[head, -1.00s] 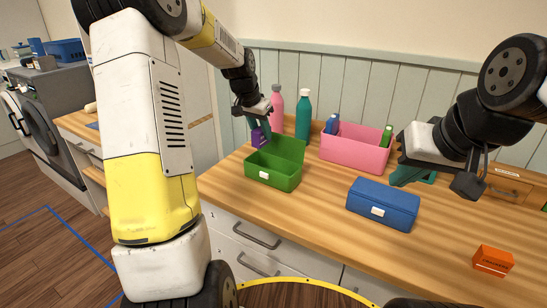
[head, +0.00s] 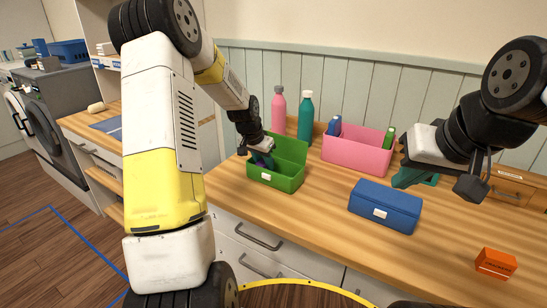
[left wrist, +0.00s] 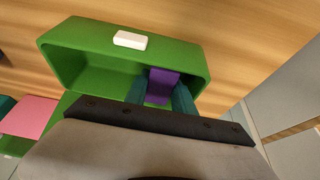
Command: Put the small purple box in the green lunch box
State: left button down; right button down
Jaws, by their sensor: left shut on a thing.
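The green lunch box (head: 282,179) stands open on the wooden counter, its lid raised at the back. My left gripper (head: 263,160) reaches down into it from above. In the left wrist view its teal fingers (left wrist: 162,95) are shut on the small purple box (left wrist: 162,84), which is inside the green lunch box's walls (left wrist: 75,45). I cannot tell whether the purple box touches the floor of the lunch box. In the head view the purple box is mostly hidden by the gripper and the front wall. My right gripper (head: 412,178) hangs above the counter behind the blue box; its jaw opening is unclear.
A closed blue lunch box (head: 386,206) stands right of the green one. A pink bin (head: 357,152) with bottles is behind. A pink bottle (head: 279,110) and a teal bottle (head: 305,117) stand at the back. An orange box (head: 495,263) lies at the front right.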

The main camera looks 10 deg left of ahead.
pick_arm(q)
jog(key=c, duration=1.1)
grip_release()
jog(key=shift+f, duration=0.1)
jog(key=shift+o, duration=0.2)
jog(key=v, duration=1.2)
jog(key=s+d+r+n, duration=0.1)
jog(key=s+d+r, duration=0.3)
jog(key=s+r, duration=0.7)
jog(key=s+d+n+t, duration=0.2)
jog(key=s, duration=1.6)
jog(key=shift+d+n, duration=0.25)
jog(key=shift+n, duration=0.15)
jog(key=shift+f, duration=0.1)
